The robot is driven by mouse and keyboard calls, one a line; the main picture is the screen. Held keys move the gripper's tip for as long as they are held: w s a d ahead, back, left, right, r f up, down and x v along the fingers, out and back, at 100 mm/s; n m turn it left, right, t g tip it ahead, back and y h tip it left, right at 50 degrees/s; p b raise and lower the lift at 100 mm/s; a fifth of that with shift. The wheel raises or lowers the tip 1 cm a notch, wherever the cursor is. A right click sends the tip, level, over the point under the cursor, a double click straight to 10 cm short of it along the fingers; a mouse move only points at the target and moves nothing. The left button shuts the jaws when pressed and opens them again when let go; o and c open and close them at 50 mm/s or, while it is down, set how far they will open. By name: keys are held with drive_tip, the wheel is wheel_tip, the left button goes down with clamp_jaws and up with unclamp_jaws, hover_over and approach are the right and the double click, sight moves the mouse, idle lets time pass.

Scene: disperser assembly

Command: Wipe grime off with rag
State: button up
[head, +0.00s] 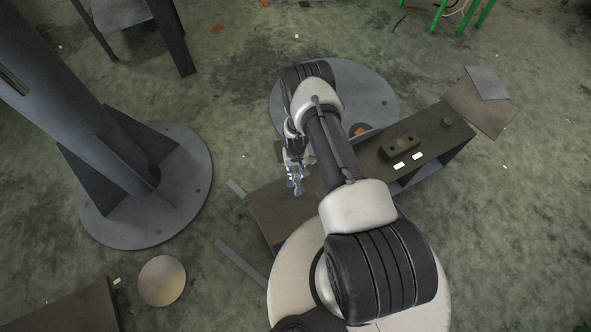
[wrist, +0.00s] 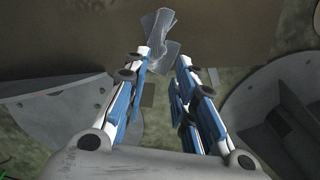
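A small grey, translucent-looking crumpled cloth, apparently the rag (wrist: 158,25), shows at the fingertips in the wrist view. My gripper (wrist: 167,56) has its two blue-and-white fingers drawn close together at the tips, with the rag's lower part between them. In the head view my gripper (head: 297,188) points down over the left part of a long dark bench (head: 270,211). The brown bench top (wrist: 70,35) fills the upper part of the wrist view. The rag cannot be told apart from the fingers in the head view. No grime patch stands out clearly on the bench.
A dark block (head: 399,147), two white labels (head: 417,157) and a small dark cube (head: 447,122) are on the bench's right part. A grey column on a round base (head: 187,205) stands left. A round disc (head: 162,281) lies lower left. Flat sheets (head: 487,82) lie upper right.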

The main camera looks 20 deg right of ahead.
drive_tip(key=o, duration=0.9)
drive_tip(key=shift+f, duration=0.1)
drive_tip(key=shift+f+b, duration=1.4)
drive_tip(key=shift+f, duration=0.5)
clamp_jaws()
idle(1.3)
